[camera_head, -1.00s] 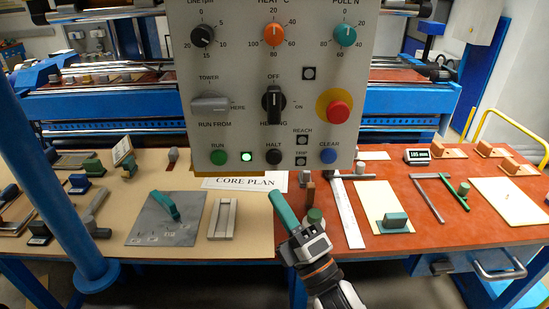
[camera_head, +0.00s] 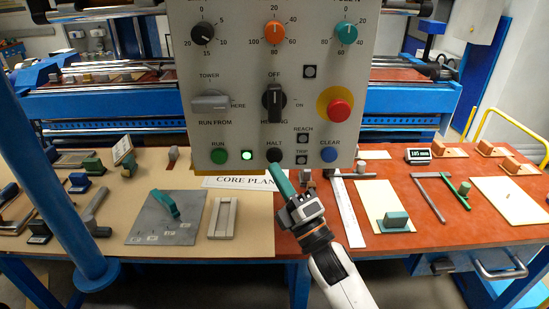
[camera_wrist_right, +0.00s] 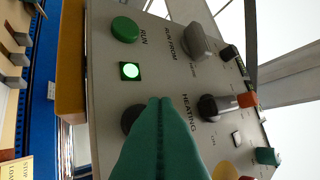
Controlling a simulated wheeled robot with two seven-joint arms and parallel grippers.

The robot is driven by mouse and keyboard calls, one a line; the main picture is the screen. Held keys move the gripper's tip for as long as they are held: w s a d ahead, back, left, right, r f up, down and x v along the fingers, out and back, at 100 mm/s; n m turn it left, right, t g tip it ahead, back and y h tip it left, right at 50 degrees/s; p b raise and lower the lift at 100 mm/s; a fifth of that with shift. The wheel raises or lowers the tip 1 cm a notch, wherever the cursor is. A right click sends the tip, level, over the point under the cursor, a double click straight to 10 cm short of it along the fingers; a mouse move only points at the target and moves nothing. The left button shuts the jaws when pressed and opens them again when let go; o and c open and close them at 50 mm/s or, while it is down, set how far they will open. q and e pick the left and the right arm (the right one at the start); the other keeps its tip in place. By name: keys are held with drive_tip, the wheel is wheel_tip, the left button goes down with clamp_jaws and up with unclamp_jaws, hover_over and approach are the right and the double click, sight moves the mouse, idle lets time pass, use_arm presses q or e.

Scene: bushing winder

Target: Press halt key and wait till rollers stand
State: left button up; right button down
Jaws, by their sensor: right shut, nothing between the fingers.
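The grey control panel (camera_head: 230,130) hangs in the middle of the head view. Its black HALT key (camera_head: 274,156) is in the bottom row, between the lit green lamp (camera_head: 246,155) and the blue CLEAR button (camera_head: 328,155). My right gripper (camera_head: 274,169) is shut and empty, its green fingertips just below the HALT key. In the right wrist view the fingertips (camera_wrist_right: 160,100) overlap the dark HALT key (camera_wrist_right: 130,118) and hide part of it; I cannot tell whether they touch. The steel rollers (camera_head: 110,93) of the blue machine lie behind the panel. My left gripper is out of view.
The green RUN button (camera_head: 218,156) is left of the lamp, and a red mushroom button (camera_head: 339,109) is on the panel's right. A workbench (camera_head: 270,242) below carries plates, blocks and a CORE PLAN sheet (camera_head: 225,182). A blue post (camera_head: 52,170) stands at left.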

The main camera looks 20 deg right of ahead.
drive_tip(key=shift+w+d, duration=0.15)
drive_tip(key=shift+w, duration=0.6)
idle(1.6)
drive_tip(key=shift+w+d, duration=0.1)
drive_tip(key=shift+w, duration=0.1)
drive_tip(key=shift+w+d, duration=0.15)
drive_tip(key=shift+w, duration=0.25)
idle(0.7)
drive_tip(key=shift+s, duration=0.15)
drive_tip(key=shift+s+a, duration=0.25)
drive_tip(key=shift+s, duration=0.4)
